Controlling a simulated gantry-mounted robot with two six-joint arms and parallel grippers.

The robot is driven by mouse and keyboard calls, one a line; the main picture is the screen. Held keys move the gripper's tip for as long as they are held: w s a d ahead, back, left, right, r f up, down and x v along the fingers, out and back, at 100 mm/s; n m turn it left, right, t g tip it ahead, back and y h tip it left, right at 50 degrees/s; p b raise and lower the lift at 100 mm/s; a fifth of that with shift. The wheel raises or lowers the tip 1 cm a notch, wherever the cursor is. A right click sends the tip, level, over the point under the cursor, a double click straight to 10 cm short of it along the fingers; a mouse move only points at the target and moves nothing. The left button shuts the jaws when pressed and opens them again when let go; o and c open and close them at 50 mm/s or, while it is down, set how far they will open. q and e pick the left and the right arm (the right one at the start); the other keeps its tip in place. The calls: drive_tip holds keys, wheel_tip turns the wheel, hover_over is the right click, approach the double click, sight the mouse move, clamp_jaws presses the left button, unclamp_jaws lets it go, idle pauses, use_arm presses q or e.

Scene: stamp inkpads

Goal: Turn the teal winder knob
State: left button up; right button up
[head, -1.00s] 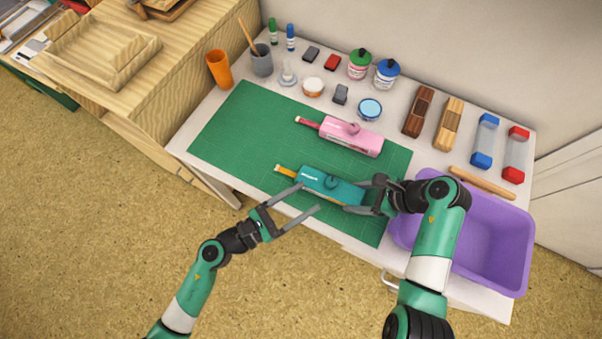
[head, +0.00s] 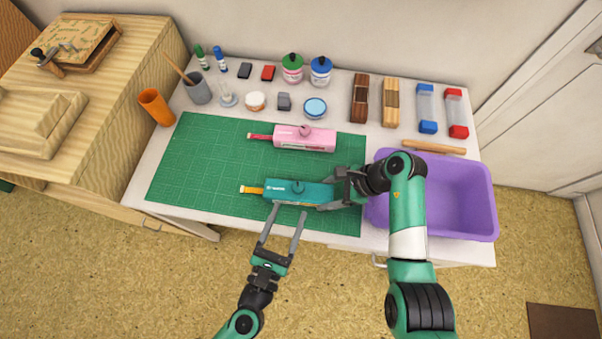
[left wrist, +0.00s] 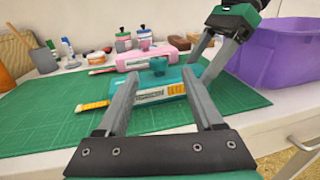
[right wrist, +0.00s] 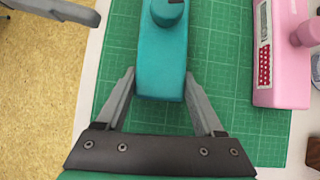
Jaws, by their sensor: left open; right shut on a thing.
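The teal device (head: 318,190) lies on the green cutting mat with its yellow strip end (head: 251,189) toward the left. Its teal knob (head: 298,187) stands on top and also shows in the left wrist view (left wrist: 158,65). My right gripper (head: 328,190) is shut on the right end of the device, one finger on each side, as the right wrist view shows (right wrist: 162,92). My left gripper (head: 290,210) is open and empty just in front of the device. In the left wrist view its fingers point toward the device, with the knob beyond and between the tips.
A pink device (head: 305,139) with a pink knob lies behind the teal one on the cutting mat (head: 195,170). A purple bin (head: 455,195) stands at the right. The mat's left part is clear.

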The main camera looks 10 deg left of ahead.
sight(298, 188)
use_arm(q)
drive_tip(key=shift+s+n+y, duration=0.3)
drive_tip(key=shift+s+y, duration=0.05)
drive_tip(key=shift+y, duration=0.15)
drive_tip(key=w, duration=0.4)
drive_tip(key=w+d, duration=0.1)
drive_tip(key=w, duration=0.7)
drive_tip(key=shift+d, duration=0.3)
clamp_jaws()
